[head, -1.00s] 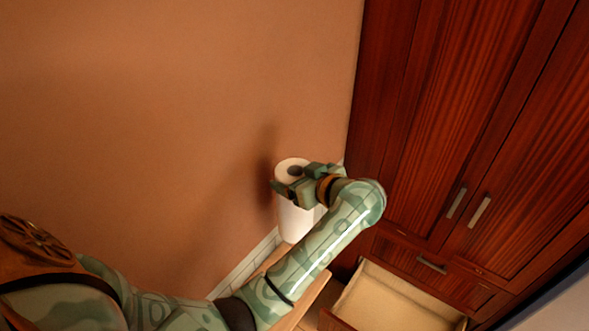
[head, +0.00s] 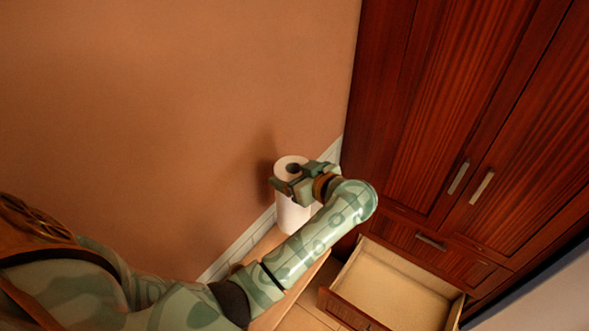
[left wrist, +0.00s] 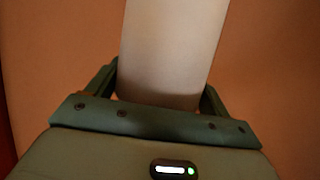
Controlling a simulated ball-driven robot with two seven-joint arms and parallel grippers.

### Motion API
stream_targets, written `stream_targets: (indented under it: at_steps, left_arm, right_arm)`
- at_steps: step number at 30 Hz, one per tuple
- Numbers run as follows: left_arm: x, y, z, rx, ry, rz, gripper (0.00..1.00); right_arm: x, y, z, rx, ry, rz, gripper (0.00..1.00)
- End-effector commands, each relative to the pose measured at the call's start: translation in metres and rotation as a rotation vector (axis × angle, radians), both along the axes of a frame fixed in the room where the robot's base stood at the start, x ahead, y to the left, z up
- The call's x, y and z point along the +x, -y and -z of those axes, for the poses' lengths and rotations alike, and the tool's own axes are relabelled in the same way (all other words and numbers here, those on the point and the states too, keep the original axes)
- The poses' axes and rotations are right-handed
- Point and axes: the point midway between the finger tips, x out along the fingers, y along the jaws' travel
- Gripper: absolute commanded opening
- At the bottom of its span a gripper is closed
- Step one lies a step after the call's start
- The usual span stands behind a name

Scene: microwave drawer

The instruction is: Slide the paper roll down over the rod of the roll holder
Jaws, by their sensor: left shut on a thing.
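The white paper roll (head: 292,217) is upright near the wall, its open core showing at the top. My left gripper (head: 288,184) is shut on the roll's upper part, with a finger on either side. In the left wrist view the roll (left wrist: 172,50) runs between the two fingers of the gripper (left wrist: 158,90). The roll holder and its rod cannot be made out; the roll and my forearm may hide them. My right gripper is not in view.
A wooden surface (head: 262,247) lies below the roll, partly behind my arm. A tall dark-red cabinet (head: 400,130) stands to the right, with an open, empty drawer (head: 395,290) low down. The brown wall (head: 180,120) is close behind the roll.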

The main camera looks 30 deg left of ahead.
Motion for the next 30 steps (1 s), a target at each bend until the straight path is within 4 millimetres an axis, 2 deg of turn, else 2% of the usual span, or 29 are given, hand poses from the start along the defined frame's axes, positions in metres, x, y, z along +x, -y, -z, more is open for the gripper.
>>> stream_targets:
  at_steps: [30]
  left_arm:
    - [0.0, 0.0, 0.088, 0.0, 0.0, 0.0, 0.41]
  right_arm:
    - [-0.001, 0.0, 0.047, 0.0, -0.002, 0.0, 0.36]
